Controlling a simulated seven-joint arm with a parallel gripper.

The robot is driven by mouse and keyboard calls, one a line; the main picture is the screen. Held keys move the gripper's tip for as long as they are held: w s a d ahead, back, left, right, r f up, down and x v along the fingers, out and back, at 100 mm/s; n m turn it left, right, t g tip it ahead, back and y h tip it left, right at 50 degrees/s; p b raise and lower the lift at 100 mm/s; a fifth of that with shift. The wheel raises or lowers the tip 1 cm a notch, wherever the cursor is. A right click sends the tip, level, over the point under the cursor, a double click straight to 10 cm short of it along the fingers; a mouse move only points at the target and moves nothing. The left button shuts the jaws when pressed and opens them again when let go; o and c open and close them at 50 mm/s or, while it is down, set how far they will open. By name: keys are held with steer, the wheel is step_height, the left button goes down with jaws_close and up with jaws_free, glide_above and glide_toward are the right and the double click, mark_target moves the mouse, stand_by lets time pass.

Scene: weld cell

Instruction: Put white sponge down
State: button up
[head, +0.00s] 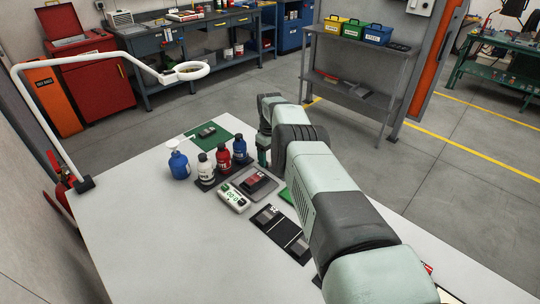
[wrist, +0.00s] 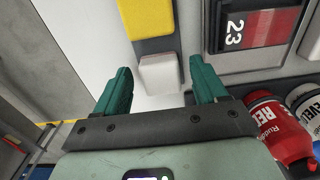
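The white sponge (wrist: 160,75) is a small pale block in the middle of the wrist view, at the end of a grey strip. My gripper (wrist: 163,77) has its two teal fingers spread wide, one on each side of the sponge. A gap shows between each finger and the sponge, so the fingers do not appear to touch it. In the head view my arm hides the sponge, and only a teal part at the arm's far end shows.
A yellow block (wrist: 146,16) lies beyond the sponge on the same strip. A red bottle (wrist: 267,118) stands close at right, near a grey tray (wrist: 225,64) with a red-and-black block marked 23.

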steer(key=shift+r, duration=0.1)
steer(key=s+d+r+m+t, duration=0.1)
steer(key=s+r, duration=0.1)
steer(key=r, duration=1.2)
steer(key=s+d+r, duration=0.1)
steer(key=r, duration=1.3)
steer(key=s+d+r+m+t, duration=0.2)
steer(key=s+d+r+m, duration=0.1)
steer(key=s+r, duration=1)
steer(key=s+d+r+m+t, duration=0.1)
steer(key=s+d+r, duration=0.15)
steer(key=s, duration=0.55)
steer(key=s+d+r+m, duration=0.1)
steer(key=s+r, duration=0.3)
steer(key=s, duration=0.5)
steer(key=s+d+f+m, duration=0.1)
steer(key=s+f, duration=0.1)
steer(key=s, duration=0.5)
steer(key=s+d+f+m+t, duration=0.1)
steer(key=s+f, duration=0.2)
steer(key=s, duration=0.4)
steer(key=shift+f+m+t, duration=0.15)
steer(key=shift+m+t, duration=0.15)
steer(key=shift+o, duration=0.4)
